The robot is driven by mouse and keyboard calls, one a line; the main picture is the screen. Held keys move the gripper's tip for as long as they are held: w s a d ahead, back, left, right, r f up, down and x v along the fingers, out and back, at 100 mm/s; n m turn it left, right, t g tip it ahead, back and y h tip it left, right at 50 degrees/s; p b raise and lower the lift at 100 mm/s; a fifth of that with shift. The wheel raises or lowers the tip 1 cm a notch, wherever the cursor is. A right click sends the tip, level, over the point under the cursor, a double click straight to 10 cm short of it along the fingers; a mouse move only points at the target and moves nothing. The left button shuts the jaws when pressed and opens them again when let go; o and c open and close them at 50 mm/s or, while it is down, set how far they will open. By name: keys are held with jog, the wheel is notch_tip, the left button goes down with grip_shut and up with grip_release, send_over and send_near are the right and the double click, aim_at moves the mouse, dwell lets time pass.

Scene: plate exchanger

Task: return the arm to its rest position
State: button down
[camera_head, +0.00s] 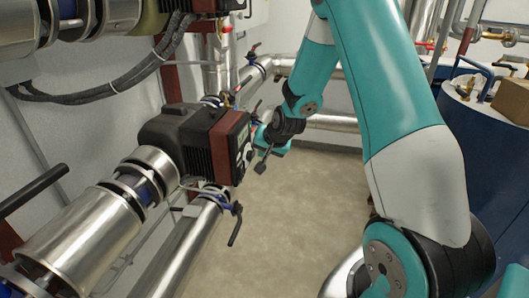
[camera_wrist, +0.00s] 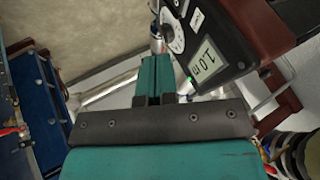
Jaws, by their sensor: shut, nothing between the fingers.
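My arm comes down from the upper right in the head view, teal and white, with its end at the red and black pump. My gripper (camera_head: 262,163) is small there and sits just right of the pump's control face. In the wrist view my gripper (camera_wrist: 154,62) shows as two teal fingers pressed together, with nothing between them. The pump (camera_head: 205,140) has a black motor body and a dark red band. Its control face (camera_wrist: 205,35) shows in the wrist view with a dial, a lit display and a green light. I cannot tell whether the fingers touch it.
A dark blue tank (camera_head: 480,150) with a cardboard box (camera_head: 512,100) on top stands at the right. The floor (camera_head: 290,220) between is clear.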

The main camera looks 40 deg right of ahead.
jog(key=shift+v, duration=0.8)
jog(key=shift+w+r, duration=0.1)
jog(key=shift+w, duration=0.05)
